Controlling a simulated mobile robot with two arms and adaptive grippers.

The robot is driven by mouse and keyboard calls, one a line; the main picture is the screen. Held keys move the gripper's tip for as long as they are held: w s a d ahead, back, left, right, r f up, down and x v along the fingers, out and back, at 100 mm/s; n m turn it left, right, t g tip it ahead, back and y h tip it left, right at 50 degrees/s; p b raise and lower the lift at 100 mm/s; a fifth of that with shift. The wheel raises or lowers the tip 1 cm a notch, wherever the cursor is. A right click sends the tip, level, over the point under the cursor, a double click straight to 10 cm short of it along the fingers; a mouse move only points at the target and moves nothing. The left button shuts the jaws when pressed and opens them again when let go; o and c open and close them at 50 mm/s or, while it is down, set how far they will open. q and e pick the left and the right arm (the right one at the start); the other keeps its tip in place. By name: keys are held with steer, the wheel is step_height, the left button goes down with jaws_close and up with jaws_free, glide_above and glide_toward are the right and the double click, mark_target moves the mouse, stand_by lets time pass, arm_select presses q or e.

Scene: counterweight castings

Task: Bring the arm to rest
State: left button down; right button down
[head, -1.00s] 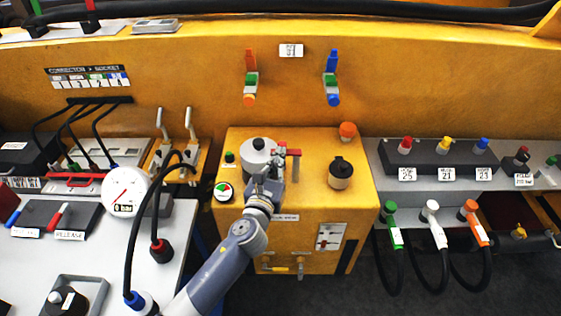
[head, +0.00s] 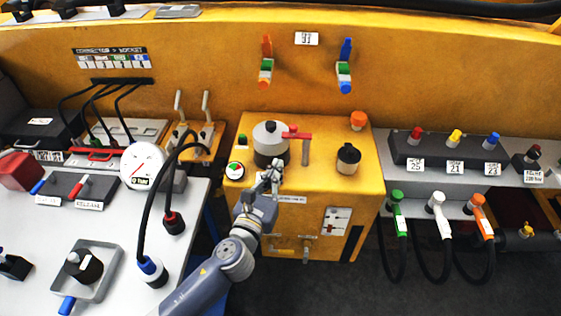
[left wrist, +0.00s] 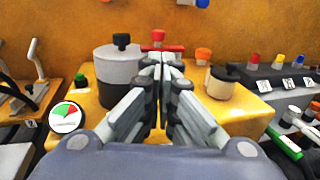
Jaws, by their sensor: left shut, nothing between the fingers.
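My left gripper (head: 274,176) is shut and empty in the head view. It is in front of the top front edge of the yellow box (head: 332,140), just below the grey cylinder with a black knob (head: 270,145). My left arm reaches up to it from the bottom of the view. In the left wrist view the closed fingers (left wrist: 166,68) point at the red T-handle (left wrist: 160,47), with the grey cylinder (left wrist: 118,75) to their left. I cannot tell the exact gap to the handle. My right gripper does not show.
A black-capped cup (head: 348,158) and an orange cap (head: 358,120) stand on the yellow box. A pressure gauge (head: 142,160) and hoses are on the left bench. Green, white and orange hose connectors (head: 436,202) hang at right. Dark floor shows between.

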arm_select(q)
steer(key=s+a+f+n+g+y, duration=0.35)
steer(key=s+a+n, duration=0.3)
steer(key=n, duration=0.45)
steer(key=s+a+f+n+g+y, duration=0.3)
steer(key=s+a+f+n, duration=0.3)
steer(key=n, duration=0.5)
steer(key=s+a+f+n+g+h, duration=0.15)
steer(key=s+n+g, duration=0.25)
steer(key=s+n, duration=0.45)
steer(key=s+a+f+n+g+h, duration=0.1)
steer(key=s+f+n+g, duration=0.2)
steer(key=s+n, duration=0.5)
step_height(320, 180, down, 27)
steer(key=s+m+g+b, duration=0.2)
steer(key=s+a+f+b, duration=0.2)
steer(key=s+a+f, duration=0.1)
steer(key=s+f, duration=1.4)
step_height(320, 180, down, 2)
steer(key=shift+s+a+f+g+y, duration=0.15)
steer(key=shift+g+y, duration=0.15)
steer(key=shift+g, duration=0.15)
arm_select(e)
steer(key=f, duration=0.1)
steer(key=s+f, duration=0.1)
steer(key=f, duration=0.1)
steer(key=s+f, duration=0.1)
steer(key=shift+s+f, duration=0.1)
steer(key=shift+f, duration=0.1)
